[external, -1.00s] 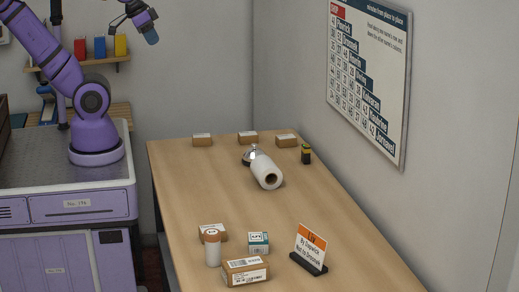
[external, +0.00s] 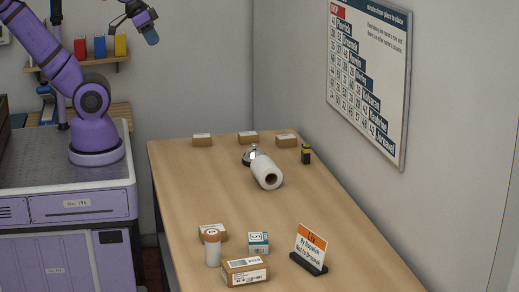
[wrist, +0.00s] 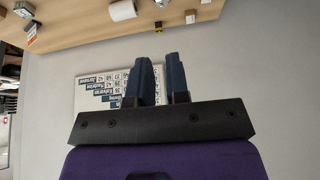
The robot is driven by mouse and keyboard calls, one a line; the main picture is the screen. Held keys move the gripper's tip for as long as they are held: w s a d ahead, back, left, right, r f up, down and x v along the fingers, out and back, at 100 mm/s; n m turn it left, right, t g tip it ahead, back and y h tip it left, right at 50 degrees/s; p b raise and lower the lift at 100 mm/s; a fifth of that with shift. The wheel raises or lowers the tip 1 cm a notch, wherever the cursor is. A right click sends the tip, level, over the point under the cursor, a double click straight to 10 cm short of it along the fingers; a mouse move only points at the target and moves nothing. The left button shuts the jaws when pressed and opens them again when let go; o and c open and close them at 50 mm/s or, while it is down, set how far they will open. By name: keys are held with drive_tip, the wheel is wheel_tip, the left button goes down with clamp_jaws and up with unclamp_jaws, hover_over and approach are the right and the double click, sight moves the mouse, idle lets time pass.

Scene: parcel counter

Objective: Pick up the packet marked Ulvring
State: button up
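Three small brown packets with white labels stand along the far end of the counter: a left one (external: 202,141), a middle one (external: 248,138) and a right one (external: 286,141). Nearer the camera are a larger brown box (external: 245,272), another brown box (external: 220,235) partly hidden, and a teal-and-white box (external: 258,243). Their labels are too small to read, so I cannot tell which is marked Ulvring. My gripper (external: 134,30) is raised well above and left of the counter. In the wrist view its two dark fingers (wrist: 159,62) are apart with nothing between them.
A wall chart (external: 368,75) hangs right. The counter's middle is largely clear.

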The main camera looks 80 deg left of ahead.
drive_tip(key=o, duration=1.1)
drive_tip(key=shift+c, duration=0.2)
drive_tip(key=m+g, duration=0.5)
drive_tip(key=m, duration=3.1)
hover_over(247, 134)
wheel_tip(247, 134, down, 30)
drive_tip(key=f, duration=0.4)
drive_tip(key=shift+s+a+f, duration=0.2)
drive_tip(key=shift+s+a, duration=0.05)
drive_tip(key=shift+a, duration=0.15)
drive_tip(key=shift+w+d+f, duration=0.1)
drive_tip(key=shift+f, duration=1.5)
drive_tip(key=shift+w+d+f, duration=0.1)
drive_tip(key=shift+f, duration=1.5)
